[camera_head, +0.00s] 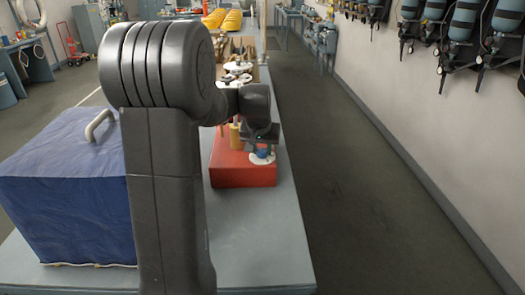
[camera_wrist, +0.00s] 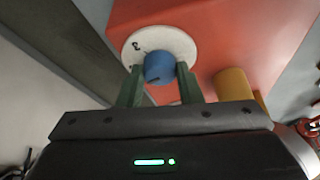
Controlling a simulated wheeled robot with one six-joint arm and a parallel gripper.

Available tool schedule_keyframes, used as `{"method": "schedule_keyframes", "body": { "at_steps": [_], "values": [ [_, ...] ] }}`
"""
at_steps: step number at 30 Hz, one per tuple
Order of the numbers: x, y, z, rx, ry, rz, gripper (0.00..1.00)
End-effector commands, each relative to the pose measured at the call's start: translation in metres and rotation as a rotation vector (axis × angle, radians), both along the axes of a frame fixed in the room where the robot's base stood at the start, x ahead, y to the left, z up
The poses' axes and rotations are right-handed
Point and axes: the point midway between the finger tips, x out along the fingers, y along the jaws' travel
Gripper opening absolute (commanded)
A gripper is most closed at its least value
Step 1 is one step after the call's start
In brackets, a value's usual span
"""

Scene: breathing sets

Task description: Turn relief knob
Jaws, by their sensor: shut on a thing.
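The relief knob (camera_wrist: 159,67) is a round blue knob with a dark pointer line. It sits on a white dial disc (camera_wrist: 181,38) that bears a "3", on a red-orange box (camera_wrist: 240,32). In the head view the blue knob (camera_head: 263,152) shows just under my gripper, at the right end of the red box (camera_head: 240,175). My gripper (camera_wrist: 158,76) has its two green fingers on either side of the knob and is shut on it. The dark wrist hides part of the box top in the head view.
A yellow cylinder (camera_wrist: 232,85) stands on the box beside my gripper. A blue covered box (camera_head: 65,190) with a handle is at the left of the grey bench (camera_head: 265,245). Breathing sets (camera_head: 462,25) hang on the right wall. The floor to the right (camera_head: 350,200) is clear.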

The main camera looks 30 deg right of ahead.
Motion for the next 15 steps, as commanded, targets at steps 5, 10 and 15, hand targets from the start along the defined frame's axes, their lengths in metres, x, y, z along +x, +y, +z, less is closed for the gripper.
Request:
{"method": "schedule_keyframes", "body": {
  "at_steps": [5, 10, 15],
  "values": [
    [0.0013, 0.0012, -0.0018, -0.001, 0.001, -0.138, 0.09],
    [0.0015, 0.0011, -0.0012, 0.0, 0.0, -0.247, 0.09],
    [0.002, 0.0014, -0.0006, -0.001, -0.001, -0.319, 0.09]
  ]
}}
